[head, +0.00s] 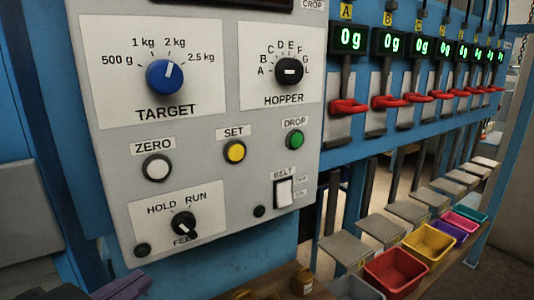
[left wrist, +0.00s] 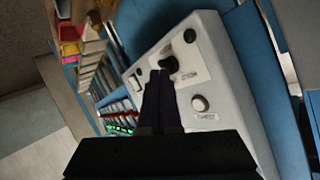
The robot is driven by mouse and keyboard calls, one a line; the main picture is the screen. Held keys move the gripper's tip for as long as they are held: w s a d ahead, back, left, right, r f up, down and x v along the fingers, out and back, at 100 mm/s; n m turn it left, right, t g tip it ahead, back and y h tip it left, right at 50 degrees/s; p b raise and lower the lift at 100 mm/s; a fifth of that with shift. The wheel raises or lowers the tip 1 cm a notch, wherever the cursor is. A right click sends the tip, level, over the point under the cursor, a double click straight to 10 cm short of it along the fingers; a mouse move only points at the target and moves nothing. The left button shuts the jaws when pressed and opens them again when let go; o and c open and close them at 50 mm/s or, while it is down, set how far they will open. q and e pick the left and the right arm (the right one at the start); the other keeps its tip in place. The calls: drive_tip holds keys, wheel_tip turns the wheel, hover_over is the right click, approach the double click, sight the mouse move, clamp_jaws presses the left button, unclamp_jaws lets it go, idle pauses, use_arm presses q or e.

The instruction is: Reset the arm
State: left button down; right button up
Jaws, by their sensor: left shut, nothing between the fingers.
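My left gripper (head: 124,287) shows at the bottom left of the head view, below the grey control panel (head: 215,120). In the left wrist view its two dark fingers (left wrist: 161,85) lie together, shut and empty. Their tips appear close to the black hold/run knob (left wrist: 168,64), but I cannot tell whether they touch it. That knob (head: 183,224) is uncovered in the head view. The white zero button (head: 156,168) is above it and also shows in the left wrist view (left wrist: 200,103). My right gripper is not in view.
The panel also has a blue target dial (head: 164,76), a black hopper dial (head: 289,71), a yellow set button (head: 234,151), a green drop button (head: 294,140) and a belt switch (head: 284,192). At right, several red levers (head: 348,106) stand above coloured bins (head: 395,270).

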use_arm(q)
drive_tip(key=s+a+f+n+g+y, duration=0.1)
drive_tip(key=s+f+n+g, duration=0.1)
drive_tip(key=s+g, duration=0.5)
drive_tip(key=s+a+f+n+g, duration=0.1)
drive_tip(key=s+f+n+g, duration=0.1)
drive_tip(key=s, duration=0.9)
wheel_tip(320, 180, up, 28)
drive_tip(key=p, duration=2.8)
drive_tip(key=shift+s+a+f+g, duration=0.2)
drive_tip(key=shift+s+f+g, duration=0.05)
drive_tip(key=shift+s+g, duration=0.05)
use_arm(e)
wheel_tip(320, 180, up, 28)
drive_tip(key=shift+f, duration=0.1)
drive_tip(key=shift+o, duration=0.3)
